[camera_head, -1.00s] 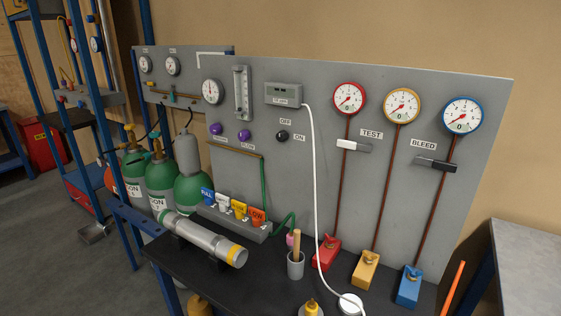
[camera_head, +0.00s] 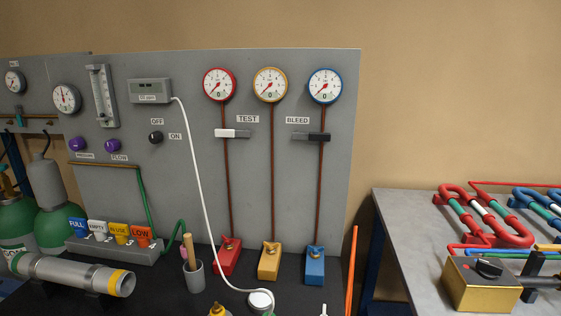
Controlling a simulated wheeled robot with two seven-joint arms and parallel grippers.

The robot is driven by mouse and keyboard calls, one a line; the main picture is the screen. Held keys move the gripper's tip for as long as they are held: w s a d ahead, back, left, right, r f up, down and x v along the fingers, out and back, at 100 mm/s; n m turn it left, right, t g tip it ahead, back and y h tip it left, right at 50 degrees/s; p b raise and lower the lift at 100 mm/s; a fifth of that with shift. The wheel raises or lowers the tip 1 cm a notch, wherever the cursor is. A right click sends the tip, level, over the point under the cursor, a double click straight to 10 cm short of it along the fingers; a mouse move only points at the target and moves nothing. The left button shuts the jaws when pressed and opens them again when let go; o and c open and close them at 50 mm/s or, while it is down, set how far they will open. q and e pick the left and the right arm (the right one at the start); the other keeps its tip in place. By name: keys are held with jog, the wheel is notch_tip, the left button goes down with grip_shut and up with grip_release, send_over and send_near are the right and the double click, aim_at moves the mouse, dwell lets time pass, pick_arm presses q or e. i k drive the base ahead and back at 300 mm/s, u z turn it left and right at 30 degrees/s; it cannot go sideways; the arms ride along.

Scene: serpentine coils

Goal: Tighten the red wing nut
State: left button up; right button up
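A red block (camera_head: 227,258) stands on the dark bench at the foot of the grey panel. Neither of my grippers is in view.
A grey cup (camera_head: 194,276) with a wooden-handled tool and a white round puck (camera_head: 260,300) with a white hose stand near the red block. A grey table (camera_head: 408,240) at right holds coils and a gold box (camera_head: 480,284) with a black knob. An orange rod (camera_head: 351,272) rises between.

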aim_at(229, 241)
jog(key=k, duration=0.5)
jog(key=z, duration=1.2)
jog(key=i, duration=0.65)
jog(key=u, duration=0.75)
